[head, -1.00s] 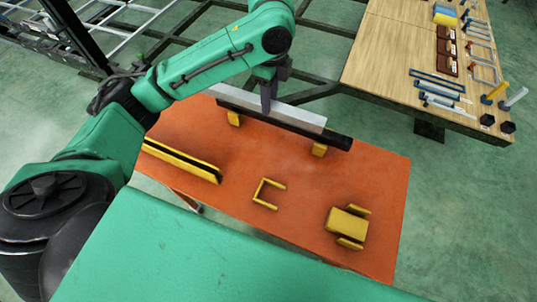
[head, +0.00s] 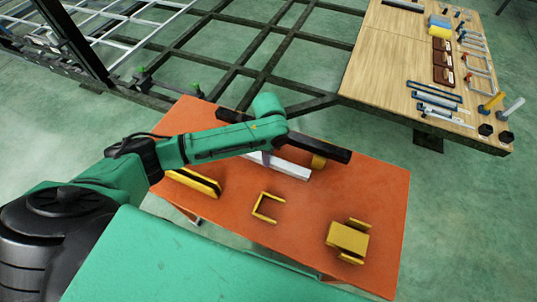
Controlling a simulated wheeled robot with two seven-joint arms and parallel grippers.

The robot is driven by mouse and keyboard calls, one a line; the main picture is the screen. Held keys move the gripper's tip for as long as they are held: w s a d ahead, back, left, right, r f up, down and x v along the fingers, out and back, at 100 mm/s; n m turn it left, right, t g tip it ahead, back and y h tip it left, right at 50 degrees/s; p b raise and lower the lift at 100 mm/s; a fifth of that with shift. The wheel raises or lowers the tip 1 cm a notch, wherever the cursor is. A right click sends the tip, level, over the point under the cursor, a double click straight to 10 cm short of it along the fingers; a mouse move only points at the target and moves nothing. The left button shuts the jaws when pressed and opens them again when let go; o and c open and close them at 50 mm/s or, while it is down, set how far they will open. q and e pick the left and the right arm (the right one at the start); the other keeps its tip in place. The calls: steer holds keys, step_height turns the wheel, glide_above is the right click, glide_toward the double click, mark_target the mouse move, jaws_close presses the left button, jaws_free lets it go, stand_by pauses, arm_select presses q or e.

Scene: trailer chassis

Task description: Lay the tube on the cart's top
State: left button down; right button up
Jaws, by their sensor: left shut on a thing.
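The pale grey square tube (head: 291,168) shows over the far part of the orange cart's top (head: 355,192), partly hidden under my left arm. My left gripper (head: 267,158) points down and is shut on the tube; my forearm hides most of the fingers. I cannot tell whether the tube touches the orange top or hangs just above it. My right gripper is not in view.
Behind the tube a black bar (head: 325,147) rests on a yellow block (head: 318,162). A yellow-and-black bar (head: 194,181), a yellow U-shaped piece (head: 267,207) and a yellow clamp-like piece (head: 348,240) lie on the cart. A wooden table (head: 395,50) holds tools; a dark frame (head: 255,60) stands behind.

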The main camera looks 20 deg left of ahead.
arm_select(q)
steer(key=c, duration=0.5)
jaws_free()
step_height(320, 180, up, 12)
steer(key=shift+r+b, duration=0.1)
steer(key=shift+b, duration=0.25)
steer(key=shift+s, duration=0.1)
